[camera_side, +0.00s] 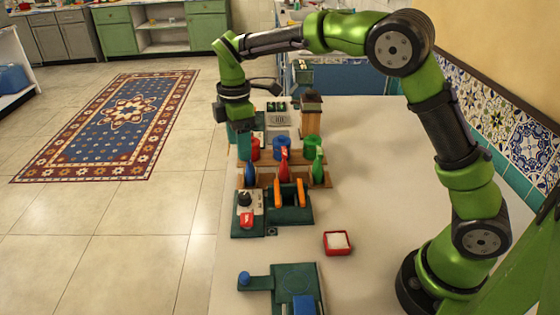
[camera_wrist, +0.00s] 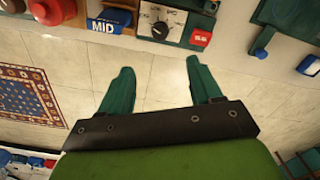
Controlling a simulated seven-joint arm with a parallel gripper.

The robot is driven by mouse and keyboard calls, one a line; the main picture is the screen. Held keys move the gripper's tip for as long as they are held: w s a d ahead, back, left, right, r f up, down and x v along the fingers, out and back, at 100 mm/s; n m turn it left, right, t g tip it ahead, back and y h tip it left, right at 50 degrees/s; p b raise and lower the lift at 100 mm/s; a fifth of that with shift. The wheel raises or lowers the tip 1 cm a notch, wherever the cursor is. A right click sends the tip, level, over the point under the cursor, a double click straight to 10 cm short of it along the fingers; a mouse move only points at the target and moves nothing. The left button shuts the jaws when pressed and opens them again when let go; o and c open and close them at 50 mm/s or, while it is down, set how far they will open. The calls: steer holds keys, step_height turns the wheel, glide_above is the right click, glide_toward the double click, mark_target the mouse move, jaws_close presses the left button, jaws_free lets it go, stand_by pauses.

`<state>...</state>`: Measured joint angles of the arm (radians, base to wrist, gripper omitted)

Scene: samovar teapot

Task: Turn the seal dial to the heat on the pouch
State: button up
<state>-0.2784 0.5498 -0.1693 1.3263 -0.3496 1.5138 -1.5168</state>
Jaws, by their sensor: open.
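The seal dial is a black knob (camera_wrist: 160,29) on a pale panel with small lettering, at the top of the wrist view. I cannot tell clearly where its mark points. In the side view the dial (camera_side: 245,199) sits on the sealer (camera_side: 290,216), a dark green base with orange arms. A blue pouch (camera_wrist: 107,22) marked MID is left of the dial; I take it for the blue one (camera_side: 250,174) in the wooden rack. My gripper (camera_wrist: 163,78) is open and empty, its teal fingers apart and below the dial in the wrist view, touching nothing visible.
A red button (camera_wrist: 201,39) is right of the dial; it also shows in the side view (camera_side: 247,220). Red (camera_side: 284,164) and green (camera_side: 318,166) pouches stand in the rack.

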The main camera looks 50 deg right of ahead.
mark_target(244, 195)
step_height(244, 195, down, 16)
steer(key=shift+r, duration=0.2)
steer(key=c, duration=1)
steer(key=shift+c, duration=0.2)
